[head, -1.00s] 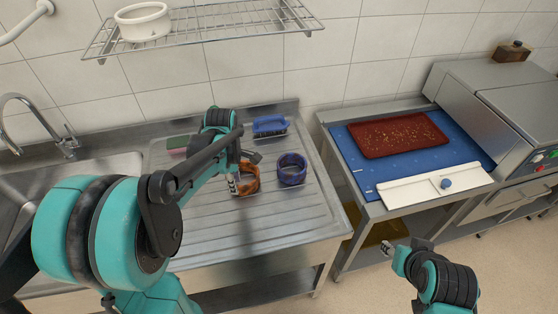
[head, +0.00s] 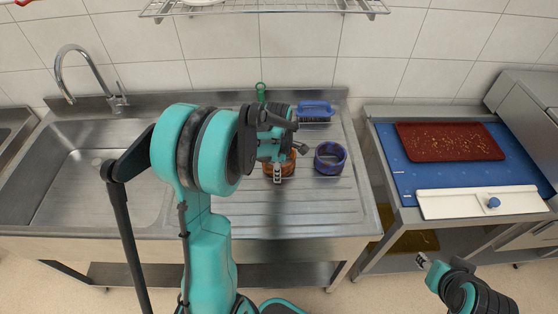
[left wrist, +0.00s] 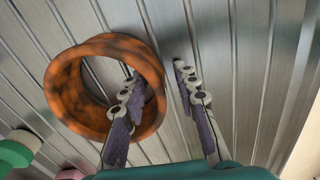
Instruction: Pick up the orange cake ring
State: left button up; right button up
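The orange cake ring (head: 293,164), mottled with dark brown, stands on the ribbed steel drainboard (head: 320,208), partly hidden by my left gripper in the head view. The ring also shows in the left wrist view (left wrist: 67,87). My left gripper (left wrist: 158,82) is open at the ring's right side. One finger overlaps the ring's opening and near wall; the other is outside, apart from it. Fingertip depth is unclear. My right gripper (head: 425,262) is low at the right, away from the ring; its finger opening is too small to judge.
A blue ring (head: 330,158) stands close to the right of the orange one. A blue brush (head: 316,111) and a green-handled tool (head: 261,92) lie behind. The sink (head: 90,185) is left. A table at right holds a dark red tray (head: 450,142).

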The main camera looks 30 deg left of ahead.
pick_arm(q)
jog(key=shift+r, duration=0.1)
grip_shut()
